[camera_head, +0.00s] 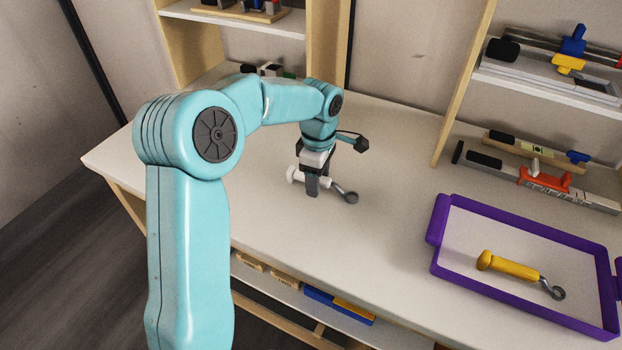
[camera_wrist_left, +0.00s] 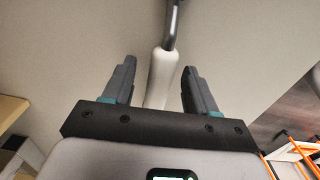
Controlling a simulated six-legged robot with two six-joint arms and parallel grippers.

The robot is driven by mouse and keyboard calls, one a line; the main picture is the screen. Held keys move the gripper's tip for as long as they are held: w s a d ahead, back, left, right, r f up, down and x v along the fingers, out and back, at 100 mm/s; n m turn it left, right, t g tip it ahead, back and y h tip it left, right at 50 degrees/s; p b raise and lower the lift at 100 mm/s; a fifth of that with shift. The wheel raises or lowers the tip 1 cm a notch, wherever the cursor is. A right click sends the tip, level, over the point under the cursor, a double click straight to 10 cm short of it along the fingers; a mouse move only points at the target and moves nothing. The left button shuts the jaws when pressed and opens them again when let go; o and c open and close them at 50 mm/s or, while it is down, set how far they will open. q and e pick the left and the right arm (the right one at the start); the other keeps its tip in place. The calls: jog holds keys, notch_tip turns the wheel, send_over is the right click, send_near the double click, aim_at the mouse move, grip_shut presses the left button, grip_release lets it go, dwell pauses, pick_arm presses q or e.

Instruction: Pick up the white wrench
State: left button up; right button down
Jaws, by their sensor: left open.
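The white wrench (camera_head: 296,176) lies on the white table, with its white handle to the left and its grey ring end to the lower right in the head view. My left gripper (camera_head: 312,188) points down over it and hides part of its middle. In the left wrist view, the white handle (camera_wrist_left: 162,72) shows between the two fingers of my open left gripper (camera_wrist_left: 157,85), with a gap on each side. Its grey shaft runs out of the top of that view. My right gripper is not in view.
A purple-rimmed tray (camera_head: 437,222) on the right holds a yellow-handled wrench (camera_head: 512,268). Levels and tools (camera_head: 545,178) lie behind it by a wooden shelf upright (camera_head: 462,90). Another shelf unit (camera_head: 190,50) stands at the back left. The table around the white wrench is clear.

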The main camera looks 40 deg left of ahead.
pick_arm(q)
jog(key=shift+s, duration=0.1)
jog(key=c, duration=0.9)
grip_shut()
jog(key=shift+r, duration=0.1)
